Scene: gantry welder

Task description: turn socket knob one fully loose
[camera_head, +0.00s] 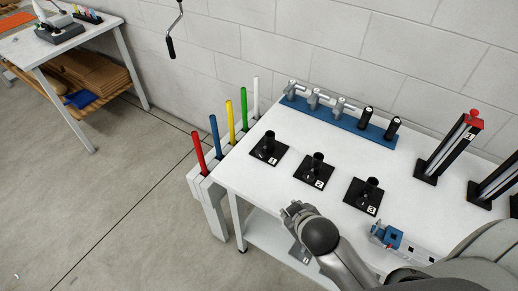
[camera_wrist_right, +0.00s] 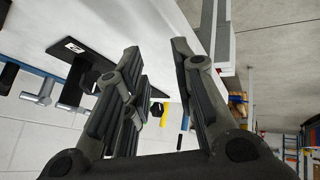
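Three black square sockets with upright black knobs stand in a row on the white table. Socket knob one (camera_head: 269,142), on the plate labelled 1, is the leftmost. Sockets two (camera_head: 315,165) and three (camera_head: 370,190) stand to its right. My right arm reaches in from the lower right in the head view. My right gripper (camera_head: 292,210) is near the table's front edge, in front of the sockets and apart from knob one. In the right wrist view the right gripper (camera_wrist_right: 155,48) has its fingers spread with nothing held. A black socket plate (camera_wrist_right: 82,62) shows beyond them. My left gripper is not in view.
A blue rack (camera_head: 340,123) with silver and black handles lies along the table's back. Coloured rods (camera_head: 231,122) stand off the table's left edge. Black stands with a red top (camera_head: 474,118) are at right. A blue part (camera_head: 393,237) sits near the arm.

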